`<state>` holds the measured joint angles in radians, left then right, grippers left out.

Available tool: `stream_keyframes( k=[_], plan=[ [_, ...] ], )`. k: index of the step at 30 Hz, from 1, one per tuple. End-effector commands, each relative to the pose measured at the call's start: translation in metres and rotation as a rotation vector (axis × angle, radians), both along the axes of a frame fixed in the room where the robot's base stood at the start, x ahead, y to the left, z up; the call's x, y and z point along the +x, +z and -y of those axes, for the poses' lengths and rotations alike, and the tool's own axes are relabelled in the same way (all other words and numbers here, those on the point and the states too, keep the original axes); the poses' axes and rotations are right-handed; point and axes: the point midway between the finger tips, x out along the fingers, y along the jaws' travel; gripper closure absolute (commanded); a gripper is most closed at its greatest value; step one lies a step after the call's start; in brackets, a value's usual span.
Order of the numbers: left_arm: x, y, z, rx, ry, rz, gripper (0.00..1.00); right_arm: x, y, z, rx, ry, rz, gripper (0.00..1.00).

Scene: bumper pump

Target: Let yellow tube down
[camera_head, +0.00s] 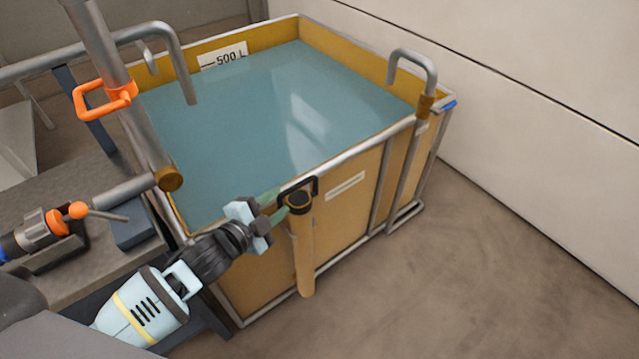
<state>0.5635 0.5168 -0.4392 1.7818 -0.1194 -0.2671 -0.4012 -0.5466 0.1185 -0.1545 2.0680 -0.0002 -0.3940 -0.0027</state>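The yellow tube (304,255) hangs upright on the outside of the tank's near wall, its lower end above the floor. A black part (299,197) is at its top, by the rim. My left gripper (284,203) comes in from the left, its pale green fingers set apart at the left of the tube's top. Whether the fingertips touch or clasp the tube cannot be told. My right gripper is not in view.
The yellow tank (347,225) holds blue-green liquid (250,125) and has a metal rim frame. A bent grey pipe (431,75) stands at its right corner. A bench (85,255) with orange-handled fittings is at the left. The floor at the right (480,270) is clear.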

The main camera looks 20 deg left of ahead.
Motion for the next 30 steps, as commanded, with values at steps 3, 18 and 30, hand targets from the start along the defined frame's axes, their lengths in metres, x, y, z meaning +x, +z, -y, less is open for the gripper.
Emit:
stream_keyframes(
  k=[3,18,30],
  plan=[
    [0.001,0.001,0.0,0.005,-0.001,0.004,0.66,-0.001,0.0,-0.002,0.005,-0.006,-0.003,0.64],
    [0.049,-0.01,0.016,0.001,0.0,0.003,0.66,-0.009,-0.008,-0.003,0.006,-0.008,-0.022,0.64],
    [0.073,-0.016,0.024,0.002,0.0,0.001,0.66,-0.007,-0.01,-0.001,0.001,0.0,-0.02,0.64]
  ],
)
